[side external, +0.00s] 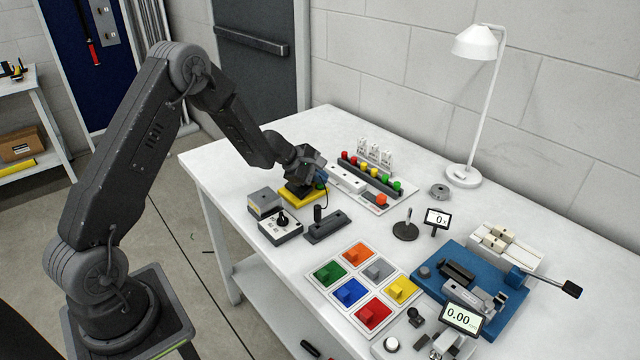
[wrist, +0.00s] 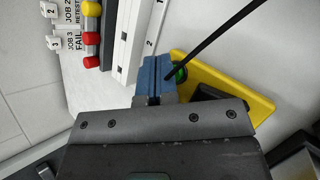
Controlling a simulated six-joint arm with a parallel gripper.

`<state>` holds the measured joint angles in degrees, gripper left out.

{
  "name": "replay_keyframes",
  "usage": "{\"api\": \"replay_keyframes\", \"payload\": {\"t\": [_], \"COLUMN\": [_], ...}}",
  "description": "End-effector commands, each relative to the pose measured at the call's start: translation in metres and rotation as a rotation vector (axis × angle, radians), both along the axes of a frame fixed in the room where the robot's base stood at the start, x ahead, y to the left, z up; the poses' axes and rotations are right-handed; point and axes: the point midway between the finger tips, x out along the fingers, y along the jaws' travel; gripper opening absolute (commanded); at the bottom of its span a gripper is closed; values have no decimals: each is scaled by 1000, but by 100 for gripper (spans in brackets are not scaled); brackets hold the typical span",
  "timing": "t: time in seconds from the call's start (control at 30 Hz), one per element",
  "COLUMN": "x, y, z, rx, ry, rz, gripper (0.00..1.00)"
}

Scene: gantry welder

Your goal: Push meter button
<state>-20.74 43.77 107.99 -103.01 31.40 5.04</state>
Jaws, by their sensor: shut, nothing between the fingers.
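A yellow-edged device with a dark middle (side external: 298,199) lies on the white table under my gripper, and looks like a handheld meter. In the wrist view the yellow device (wrist: 255,97) is partly hidden by my gripper body. A green round button (wrist: 181,73) shows at its edge, right beside my blue fingertips (wrist: 154,72); I cannot tell whether they touch. A black lead crosses in front of it. My gripper (side external: 318,180) points down at the device, shut and empty. A digital display reading 0.00 (side external: 461,318) stands at the front right.
A white strip with several coloured knobs (side external: 370,172) is just right of my gripper. Coloured block tiles (side external: 365,285) and a blue fixture (side external: 440,262) lie farther right.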

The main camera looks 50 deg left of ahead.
Motion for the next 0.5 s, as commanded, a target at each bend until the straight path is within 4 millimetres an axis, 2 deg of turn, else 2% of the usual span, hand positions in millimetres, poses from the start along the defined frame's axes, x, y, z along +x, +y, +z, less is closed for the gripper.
{"api": "replay_keyframes", "payload": {"t": [0.23,0.5], "x": [0,0], "y": [0,0], "z": [0,11], "rx": [0,0], "ry": [0,0], "rz": [0,0], "gripper": [0,0]}}
